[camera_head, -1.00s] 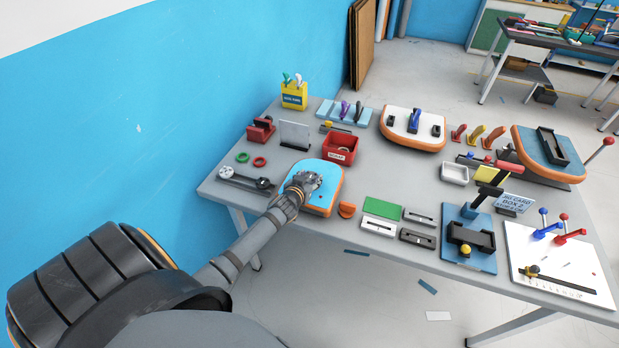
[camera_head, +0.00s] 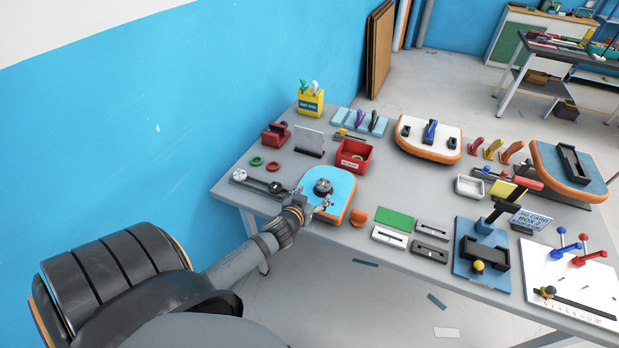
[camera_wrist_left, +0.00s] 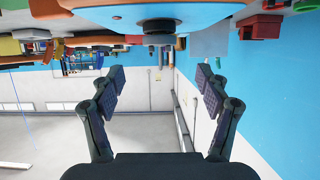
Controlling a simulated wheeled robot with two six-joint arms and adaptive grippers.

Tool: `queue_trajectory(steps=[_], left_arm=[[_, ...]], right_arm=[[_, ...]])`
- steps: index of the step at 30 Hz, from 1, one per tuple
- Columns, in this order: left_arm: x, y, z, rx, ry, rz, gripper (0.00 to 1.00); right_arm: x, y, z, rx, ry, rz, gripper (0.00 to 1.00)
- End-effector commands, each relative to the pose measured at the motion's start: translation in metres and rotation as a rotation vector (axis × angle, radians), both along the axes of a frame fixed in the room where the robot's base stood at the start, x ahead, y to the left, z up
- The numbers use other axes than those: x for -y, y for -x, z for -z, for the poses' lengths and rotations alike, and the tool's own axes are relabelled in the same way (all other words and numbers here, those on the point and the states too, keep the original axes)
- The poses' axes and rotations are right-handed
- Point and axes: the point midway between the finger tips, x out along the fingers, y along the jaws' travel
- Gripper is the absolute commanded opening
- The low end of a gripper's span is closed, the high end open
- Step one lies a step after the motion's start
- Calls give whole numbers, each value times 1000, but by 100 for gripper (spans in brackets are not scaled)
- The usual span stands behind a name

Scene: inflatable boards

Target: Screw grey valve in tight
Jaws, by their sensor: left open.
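The grey valve (camera_head: 323,187) is a round dark grey piece in the middle of a small board (camera_head: 343,182) with a light blue top and orange rim, lying on the table. My left gripper (camera_head: 323,203) is open and empty just at the near side of the valve, over the board's near edge. In the left wrist view the valve (camera_wrist_left: 158,26) hangs at the top of the picture, beyond and apart from the two spread fingers (camera_wrist_left: 160,88). How far the valve is screwed in cannot be told. My right gripper is not in view.
The grey table (camera_head: 235,182) is crowded. A red box (camera_head: 353,157) stands behind the board, and red and green rings (camera_head: 265,164) lie to its left. An orange piece (camera_head: 358,218) lies close to the board's right, with a green plate (camera_head: 394,218) beyond.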

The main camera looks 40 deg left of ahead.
Motion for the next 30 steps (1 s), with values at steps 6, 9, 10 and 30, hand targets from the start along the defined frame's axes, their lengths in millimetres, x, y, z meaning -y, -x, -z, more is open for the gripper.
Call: queue_trajectory(steps=[6,9,10,30], left_arm=[[7,27,-11,0,-1,1,75],[7,30,-13,2,0,1,75],[8,30,-14,2,1,1,75],[7,30,-13,1,1,0,75]], right_arm=[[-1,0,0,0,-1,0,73],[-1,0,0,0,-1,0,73],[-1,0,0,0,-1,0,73],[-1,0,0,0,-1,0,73]])
